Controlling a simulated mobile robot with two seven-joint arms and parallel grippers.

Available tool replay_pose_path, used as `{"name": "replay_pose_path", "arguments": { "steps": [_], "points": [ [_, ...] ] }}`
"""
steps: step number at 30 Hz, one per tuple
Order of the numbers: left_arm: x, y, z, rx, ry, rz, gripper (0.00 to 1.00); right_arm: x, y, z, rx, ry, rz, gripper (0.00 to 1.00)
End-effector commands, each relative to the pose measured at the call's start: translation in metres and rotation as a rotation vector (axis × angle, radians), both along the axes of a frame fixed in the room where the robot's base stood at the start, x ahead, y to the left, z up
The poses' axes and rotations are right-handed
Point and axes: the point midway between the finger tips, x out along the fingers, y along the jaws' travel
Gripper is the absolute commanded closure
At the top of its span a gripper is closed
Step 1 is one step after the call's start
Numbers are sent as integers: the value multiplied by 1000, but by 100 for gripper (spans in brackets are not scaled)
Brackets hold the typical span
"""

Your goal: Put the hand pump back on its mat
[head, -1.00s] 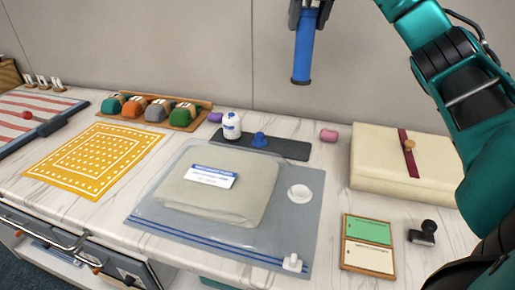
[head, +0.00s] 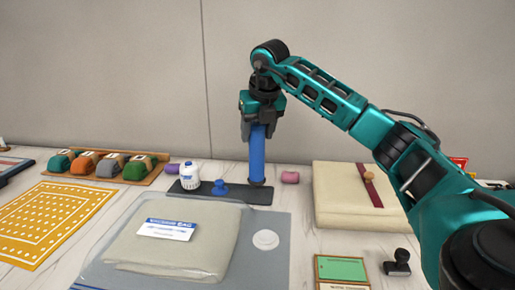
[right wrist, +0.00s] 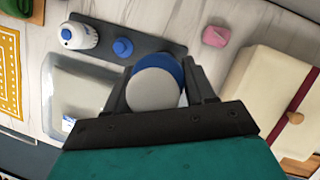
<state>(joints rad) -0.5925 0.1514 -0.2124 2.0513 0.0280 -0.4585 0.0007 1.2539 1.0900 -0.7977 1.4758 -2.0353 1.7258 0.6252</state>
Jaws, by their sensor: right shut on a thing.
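In the right wrist view the pump (right wrist: 155,88) shows end-on between the fingers, with a pale round top. The dark mat (head: 238,197) lies on the counter near the wall; it also shows in the right wrist view (right wrist: 92,40). The pump's lower end appears over the mat's right end in the head view. I cannot tell whether it touches the mat. My left gripper is not in view.
A white bottle (head: 190,172) and a blue knobbed piece (head: 220,188) are at the mat's left part. A pink roll (head: 290,177) lies just right of the mat. A large clear bag (head: 262,222) is in front, and a cream case (head: 335,190) stands right.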

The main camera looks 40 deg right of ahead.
Motion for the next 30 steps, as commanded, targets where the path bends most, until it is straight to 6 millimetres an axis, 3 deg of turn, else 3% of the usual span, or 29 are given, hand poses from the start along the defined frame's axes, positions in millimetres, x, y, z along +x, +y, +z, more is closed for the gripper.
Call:
{"name": "replay_pose_path", "arguments": {
  "steps": [7, 19, 20, 27, 30],
  "points": [
    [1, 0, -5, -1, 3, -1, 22, -1, 0, -37, 0, 2, 1, 100],
    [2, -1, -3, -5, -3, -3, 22, 0, 0, -42, 0, 0, 0, 100],
    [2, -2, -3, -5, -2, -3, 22, 0, 0, -42, 0, 2, 0, 44],
    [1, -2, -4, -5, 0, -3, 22, 0, 0, -42, 0, 2, 0, 21],
    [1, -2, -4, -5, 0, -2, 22, 0, 0, -42, 0, 2, 0, 20]
  ]
}}
